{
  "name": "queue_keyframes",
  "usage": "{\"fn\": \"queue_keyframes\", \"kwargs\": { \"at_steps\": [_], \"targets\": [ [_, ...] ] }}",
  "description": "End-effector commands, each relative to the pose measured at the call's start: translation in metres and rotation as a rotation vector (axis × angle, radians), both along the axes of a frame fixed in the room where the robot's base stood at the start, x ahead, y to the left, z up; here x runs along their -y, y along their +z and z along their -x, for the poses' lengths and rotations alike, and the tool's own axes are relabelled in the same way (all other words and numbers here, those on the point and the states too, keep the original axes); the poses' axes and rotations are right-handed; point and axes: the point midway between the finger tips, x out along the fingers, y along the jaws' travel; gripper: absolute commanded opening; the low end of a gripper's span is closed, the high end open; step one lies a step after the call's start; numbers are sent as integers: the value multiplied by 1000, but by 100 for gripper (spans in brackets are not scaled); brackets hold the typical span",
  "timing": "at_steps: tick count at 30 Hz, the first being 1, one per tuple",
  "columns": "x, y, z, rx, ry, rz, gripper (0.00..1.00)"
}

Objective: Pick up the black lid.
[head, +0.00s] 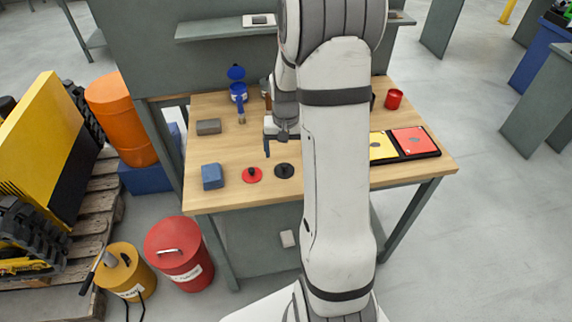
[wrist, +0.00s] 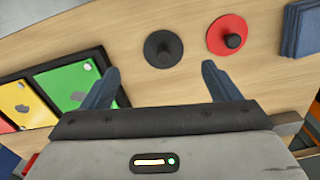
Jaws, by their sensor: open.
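The black lid (head: 284,171) is a flat round disc with a raised knob, lying on the wooden table near its front edge. In the wrist view the black lid (wrist: 163,49) lies ahead of my gripper, in the gap between the two fingers. My gripper (wrist: 160,76) is open and empty, with its blue-grey fingers apart and not touching the lid. In the head view my gripper (head: 277,146) is above the table, behind the lid, partly hidden by my arm. A red lid (head: 252,174) with a dark knob lies just left of the black lid.
A tray (head: 419,155) with yellow and red panels is at the right; the wrist view also shows a green panel (wrist: 66,83). A red cup (head: 394,99) stands behind it.

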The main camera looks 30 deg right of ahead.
Motion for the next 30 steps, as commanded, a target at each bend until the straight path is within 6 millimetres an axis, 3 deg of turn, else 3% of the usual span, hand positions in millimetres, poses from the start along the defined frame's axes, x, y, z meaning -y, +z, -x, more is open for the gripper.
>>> {"fn": "queue_keyframes", "kwargs": {
  "at_steps": [16, 26, 30],
  "targets": [
    [-3, -67, -1, -4, 1, -1, 83],
    [-3, -74, -2, 0, 2, 0, 83],
    [-3, -73, -2, 0, 2, 0, 71]
  ]
}}
